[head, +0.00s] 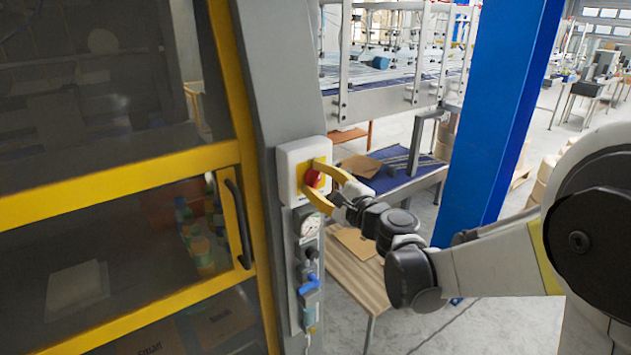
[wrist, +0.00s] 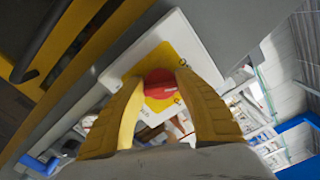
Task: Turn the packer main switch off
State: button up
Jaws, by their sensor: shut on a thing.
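The packer main switch is a red rotary knob (head: 313,179) on a yellow plate in a white box (head: 290,158), fixed to the grey machine post. In the wrist view the red knob (wrist: 160,84) lies between the fingertips, with the yellow plate (wrist: 181,38) and the white box (wrist: 130,62) behind it. My gripper (head: 318,182) has yellow fingers and reaches the knob from the right. It is shut on the knob, also in the wrist view (wrist: 158,88). The fingers hide part of the knob, and I cannot read its position.
Below the box are a round gauge (head: 308,224) and a blue valve (head: 308,284) on the same post. A yellow-framed door with a dark handle (head: 238,223) is at the left. A blue column (head: 492,130) stands behind my arm. A wooden table (head: 352,278) is below.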

jog(key=n, duration=0.5)
jog(key=shift+b, duration=0.3)
jog(key=shift+n, duration=0.4)
jog(key=o, duration=1.2)
jog(key=shift+f, duration=0.1)
jog(key=v, duration=1.2)
